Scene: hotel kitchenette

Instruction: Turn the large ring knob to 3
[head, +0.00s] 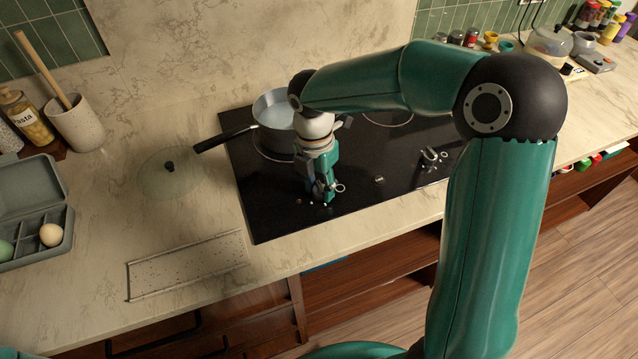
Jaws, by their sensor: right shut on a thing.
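The black cooktop (275,222) is set into the marble counter. My right gripper (322,196) points down at the front part of the cooktop. It is shut on what seems to be the large ring knob, which the fingers hide almost wholly. Small pale marks show on the glass around the fingertips. The knob's pointer and setting cannot be read. My left gripper is not in view.
A pan (272,112) stands on the cooktop behind my right gripper, its black handle reaching left. A glass lid (170,182) and a speckled tray (188,266) lie on the counter to the left. A small metal object (431,157) is on the cooktop's right side.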

